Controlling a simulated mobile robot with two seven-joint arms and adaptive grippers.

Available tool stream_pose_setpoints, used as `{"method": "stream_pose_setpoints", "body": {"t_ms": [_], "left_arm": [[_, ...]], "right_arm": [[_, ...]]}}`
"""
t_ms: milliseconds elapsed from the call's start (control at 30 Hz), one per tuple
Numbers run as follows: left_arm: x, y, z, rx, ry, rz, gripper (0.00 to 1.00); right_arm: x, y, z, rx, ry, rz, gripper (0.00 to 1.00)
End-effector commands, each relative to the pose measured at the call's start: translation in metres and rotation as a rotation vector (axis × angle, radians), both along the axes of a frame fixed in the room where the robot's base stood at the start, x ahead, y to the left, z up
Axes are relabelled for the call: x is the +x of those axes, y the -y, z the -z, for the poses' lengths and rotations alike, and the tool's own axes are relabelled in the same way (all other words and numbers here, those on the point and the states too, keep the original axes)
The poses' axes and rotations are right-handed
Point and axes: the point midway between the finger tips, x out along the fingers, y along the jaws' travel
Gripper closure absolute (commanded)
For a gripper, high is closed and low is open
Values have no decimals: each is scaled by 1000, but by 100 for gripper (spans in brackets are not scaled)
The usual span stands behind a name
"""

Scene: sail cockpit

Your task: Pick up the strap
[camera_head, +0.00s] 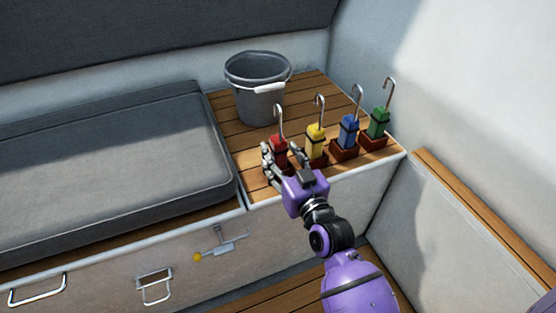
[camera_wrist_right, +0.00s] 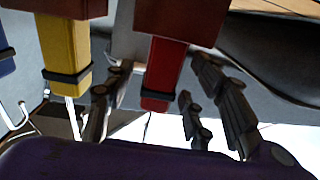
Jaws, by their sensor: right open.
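Several folded straps with metal hooks stand upright in brown holders on the slatted wooden top: a red strap (camera_head: 278,143), a yellow strap (camera_head: 316,138), a blue strap (camera_head: 349,132) and a green strap (camera_head: 378,122). My right gripper (camera_head: 284,156) is open at the red strap, with its fingers on either side. In the right wrist view, where things appear upside down, the red strap (camera_wrist_right: 162,70) hangs between the spread fingers, and the yellow strap (camera_wrist_right: 66,52) is to the left. Whether a finger touches the red strap, I cannot tell. My left gripper is not in view.
A grey bucket (camera_head: 258,90) with a white handle grip stands behind the straps. A dark cushion (camera_head: 110,165) lies on the bench to the left. A white wall (camera_head: 470,110) rises close on the right. The front panel has a latch (camera_head: 218,243) and handles.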

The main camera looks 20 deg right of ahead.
Motion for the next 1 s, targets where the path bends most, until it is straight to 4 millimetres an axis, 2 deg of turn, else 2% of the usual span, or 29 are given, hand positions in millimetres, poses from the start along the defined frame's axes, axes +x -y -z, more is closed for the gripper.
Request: {"method": "stream_pose_setpoints", "body": {"t_ms": [133, 400, 767, 800, 1000], "left_arm": [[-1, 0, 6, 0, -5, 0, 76], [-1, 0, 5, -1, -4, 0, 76], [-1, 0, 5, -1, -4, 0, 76], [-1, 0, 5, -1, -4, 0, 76], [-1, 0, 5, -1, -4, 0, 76]], "right_arm": [[17, -1, 1, 0, 0, 0, 50], [19, -1, 0, 0, -1, 0, 50], [19, -1, 0, 0, -1, 0, 97], [19, -1, 0, 0, -1, 0, 100], [19, -1, -1, 0, 2, 1, 100]]}}
